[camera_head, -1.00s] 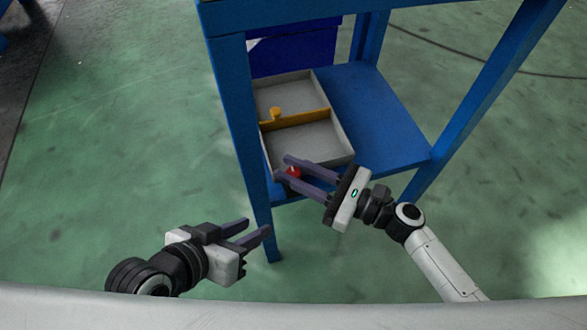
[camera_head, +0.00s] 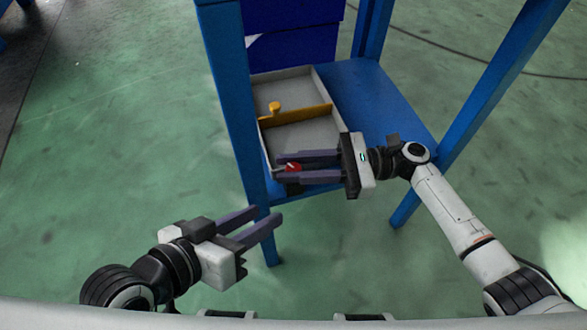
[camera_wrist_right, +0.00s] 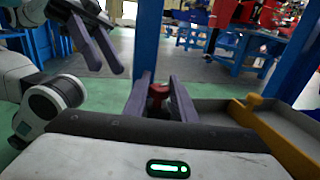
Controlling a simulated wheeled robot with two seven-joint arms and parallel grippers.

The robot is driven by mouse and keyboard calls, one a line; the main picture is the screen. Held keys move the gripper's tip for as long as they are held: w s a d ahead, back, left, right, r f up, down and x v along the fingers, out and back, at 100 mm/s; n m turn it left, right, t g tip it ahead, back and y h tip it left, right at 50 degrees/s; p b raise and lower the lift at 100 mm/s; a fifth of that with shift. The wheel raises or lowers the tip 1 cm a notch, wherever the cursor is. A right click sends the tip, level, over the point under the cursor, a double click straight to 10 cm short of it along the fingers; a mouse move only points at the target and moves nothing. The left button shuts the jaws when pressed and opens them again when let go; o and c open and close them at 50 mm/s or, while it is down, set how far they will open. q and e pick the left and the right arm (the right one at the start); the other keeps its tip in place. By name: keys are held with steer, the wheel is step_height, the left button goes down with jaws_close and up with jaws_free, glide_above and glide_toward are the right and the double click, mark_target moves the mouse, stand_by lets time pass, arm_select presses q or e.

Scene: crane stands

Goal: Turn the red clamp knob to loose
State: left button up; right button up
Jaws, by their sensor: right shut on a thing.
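The red clamp knob (camera_head: 292,167) sits at the front edge of a grey tray (camera_head: 345,146) on the blue stand's shelf. My right gripper (camera_head: 284,167) comes in from the right, with its two fingers on either side of the knob, shut on it. In the right wrist view the red knob (camera_wrist_right: 158,91) shows between the fingertips (camera_wrist_right: 158,82). The fingers partly cover the knob, so its turned position cannot be told. My left gripper (camera_head: 262,216) is open and empty, in front of the stand's near leg, lower left of the knob.
A yellow divider (camera_head: 300,115) with a yellow knob (camera_head: 275,107) crosses the tray. A blue bin (camera_head: 295,45) stands behind it. Blue stand legs (camera_head: 230,90) rise close to the left of the tray. The shelf (camera_head: 375,105) right of the tray is bare.

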steer(key=shift+n+g+h, duration=0.3)
steer(key=shift+n+g, duration=0.8)
steer(key=shift+g, duration=0.9)
steer(key=o, duration=1)
steer(key=shift+o, duration=0.2)
steer(key=shift+d, duration=0.1)
steer(key=v, duration=0.7)
steer(key=shift+w+d, duration=0.1)
steer(key=shift+d, duration=0.05)
